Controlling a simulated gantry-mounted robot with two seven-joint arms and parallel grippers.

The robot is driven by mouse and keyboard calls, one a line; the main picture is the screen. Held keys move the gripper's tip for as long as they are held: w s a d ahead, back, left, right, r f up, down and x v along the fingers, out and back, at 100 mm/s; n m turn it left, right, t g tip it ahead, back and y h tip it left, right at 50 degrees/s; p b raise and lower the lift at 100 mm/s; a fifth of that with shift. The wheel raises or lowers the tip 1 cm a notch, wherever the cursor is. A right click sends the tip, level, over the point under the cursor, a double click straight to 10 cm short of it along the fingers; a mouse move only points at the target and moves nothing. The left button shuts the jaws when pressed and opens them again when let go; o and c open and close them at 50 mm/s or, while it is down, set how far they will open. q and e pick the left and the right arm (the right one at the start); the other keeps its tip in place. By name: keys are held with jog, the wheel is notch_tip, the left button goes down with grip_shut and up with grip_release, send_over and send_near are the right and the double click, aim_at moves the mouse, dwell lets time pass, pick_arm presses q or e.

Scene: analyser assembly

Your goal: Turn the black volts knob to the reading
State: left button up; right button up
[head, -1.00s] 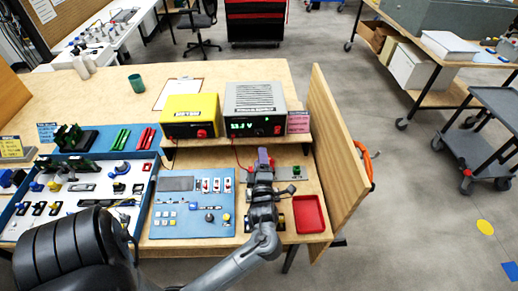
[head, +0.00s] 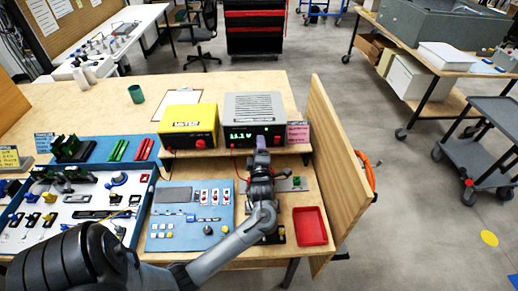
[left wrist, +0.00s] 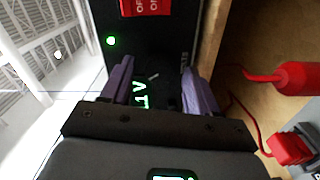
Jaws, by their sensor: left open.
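The grey power supply (head: 254,106) stands on the raised shelf at the back of the bench. Its green display (head: 240,136) shows a reading in volts, which I cannot read surely. My left gripper (head: 261,142) is in front of the supply's panel and hides the knob there in the head view. In the left wrist view the two purple fingers (left wrist: 158,88) are apart, with the dark volts knob (left wrist: 153,79) and its white pointer line between them. Whether the fingers touch the knob I cannot tell. My right gripper is not in view.
A yellow unit (head: 187,122) stands left of the supply, and a pink note (head: 298,133) right of it. A red rocker switch (left wrist: 146,7) and red plug (left wrist: 297,78) are near the gripper.

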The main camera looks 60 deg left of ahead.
pick_arm(q)
jog(key=shift+c, duration=0.2)
jog(key=c, duration=1)
jog(key=shift+m+p, duration=8.5)
jog(key=shift+m, duration=3)
